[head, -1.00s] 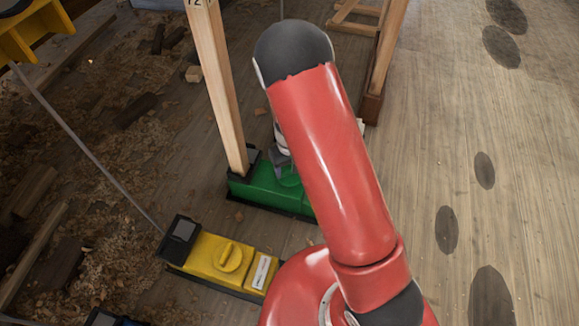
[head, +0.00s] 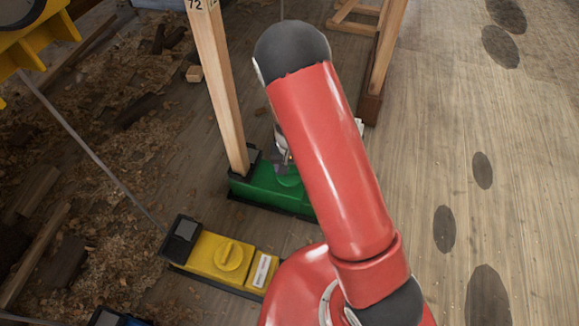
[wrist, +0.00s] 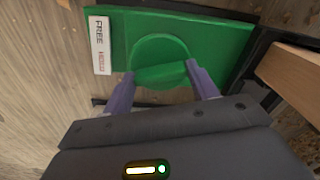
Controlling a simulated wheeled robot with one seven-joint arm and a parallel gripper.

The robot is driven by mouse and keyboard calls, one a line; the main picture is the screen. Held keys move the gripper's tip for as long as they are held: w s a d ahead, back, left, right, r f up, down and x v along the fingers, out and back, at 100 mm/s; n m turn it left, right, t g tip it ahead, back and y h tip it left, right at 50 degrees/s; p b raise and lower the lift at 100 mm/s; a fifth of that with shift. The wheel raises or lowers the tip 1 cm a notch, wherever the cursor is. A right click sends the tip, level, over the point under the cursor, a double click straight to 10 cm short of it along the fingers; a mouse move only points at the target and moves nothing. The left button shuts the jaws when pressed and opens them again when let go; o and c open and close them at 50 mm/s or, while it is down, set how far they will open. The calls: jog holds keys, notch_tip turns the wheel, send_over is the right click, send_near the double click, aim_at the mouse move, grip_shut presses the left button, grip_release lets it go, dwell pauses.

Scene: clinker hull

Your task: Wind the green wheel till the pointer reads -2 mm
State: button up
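The green wheel (wrist: 160,50) is a disc with a raised bar across it, set on a green base (wrist: 215,35). In the head view the green base (head: 255,187) sits at the foot of a wooden prop, and my arm partly covers it. My gripper (wrist: 160,72) is over the wheel, its fingers spread wide, one by each end of the bar. I cannot tell whether the fingertips touch the bar. It also shows in the head view (head: 283,168), half hidden by my arm. No pointer or millimetre scale is readable in either view.
A white label (wrist: 100,45) reading FREE and a second word lies beside the wheel. The wooden prop (head: 218,95) rises from the green base. A yellow base (head: 225,257) with its own knob stands nearer. Wood scraps and shavings litter the left; the right floor is open.

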jog(key=o, duration=0.4)
notch_tip(320, 180, up, 8)
jog(key=shift+f+p, duration=0.1)
jog(key=shift+p, duration=0.8)
